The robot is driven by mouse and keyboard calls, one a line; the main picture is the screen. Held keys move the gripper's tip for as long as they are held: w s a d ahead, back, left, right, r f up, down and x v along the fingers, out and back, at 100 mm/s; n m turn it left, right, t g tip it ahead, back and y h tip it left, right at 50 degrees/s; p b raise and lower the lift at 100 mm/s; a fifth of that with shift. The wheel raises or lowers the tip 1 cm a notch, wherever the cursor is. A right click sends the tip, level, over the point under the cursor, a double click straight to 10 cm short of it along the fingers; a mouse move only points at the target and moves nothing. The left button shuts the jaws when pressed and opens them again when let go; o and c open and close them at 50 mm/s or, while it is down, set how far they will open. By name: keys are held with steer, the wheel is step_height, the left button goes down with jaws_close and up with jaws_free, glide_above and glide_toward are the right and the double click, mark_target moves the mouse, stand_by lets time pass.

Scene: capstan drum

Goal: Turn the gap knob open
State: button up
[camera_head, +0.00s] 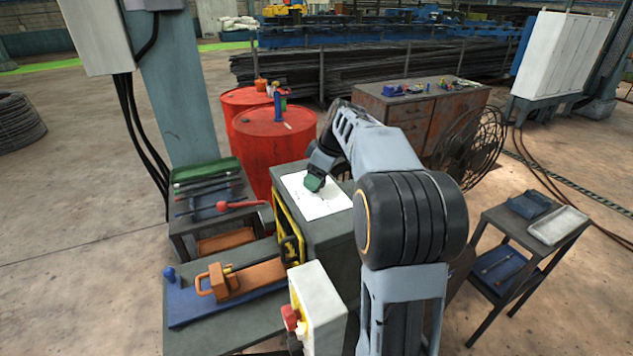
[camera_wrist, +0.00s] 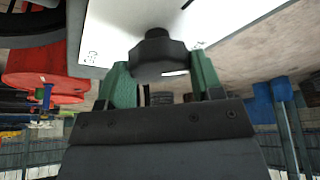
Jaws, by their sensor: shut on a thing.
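The black gap knob (camera_wrist: 158,54) shows in the wrist view, standing on a white plate (camera_wrist: 110,38) with printed marks. My gripper (camera_wrist: 162,68) has one green finger on each side of the knob and is shut on it. In the head view my gripper (camera_head: 315,183) is at the white plate (camera_head: 322,208) on top of a grey cabinet (camera_head: 335,238). The knob is hidden there behind my gripper. I cannot tell how far the knob is turned.
A lever with a red ball (camera_head: 221,206) and an orange-handled tool on a bench (camera_head: 225,331) are left of the cabinet. A control box (camera_head: 318,305) stands in front. Red drums (camera_head: 272,150) and a rusty cabinet (camera_head: 440,125) stand behind. A small cart (camera_head: 500,235) is at right.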

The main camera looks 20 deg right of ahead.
steer(key=m+h, duration=0.1)
steer(key=m, duration=0.2)
steer(key=m+t+h+b, duration=0.1)
steer(key=m, duration=0.2)
steer(key=shift+a, duration=0.1)
steer(key=m+h, duration=0.1)
steer(key=m, duration=0.3)
steer(key=shift+r+h, duration=0.1)
steer(key=shift+h, duration=0.2)
steer(key=m+h, duration=0.1)
steer(key=m, duration=0.2)
steer(key=shift+a+m, duration=0.1)
steer(key=shift+m, duration=0.2)
steer(key=m+h, duration=0.1)
steer(key=m, duration=0.2)
steer(key=shift+m+g+h, duration=0.3)
steer(key=shift+g, duration=0.1)
steer(key=m+g+h, duration=0.1)
steer(key=m, duration=0.2)
steer(key=shift+w+a+m, duration=0.1)
steer(key=shift+m, duration=0.2)
steer(key=m+g, duration=0.1)
steer(key=m, duration=0.2)
steer(key=m+g+p, duration=0.1)
steer(key=m, duration=0.1)
steer(key=shift+m+h, duration=0.3)
steer(key=shift+m, duration=0.1)
steer(key=o, duration=0.9)
steer(key=shift+o, duration=0.2)
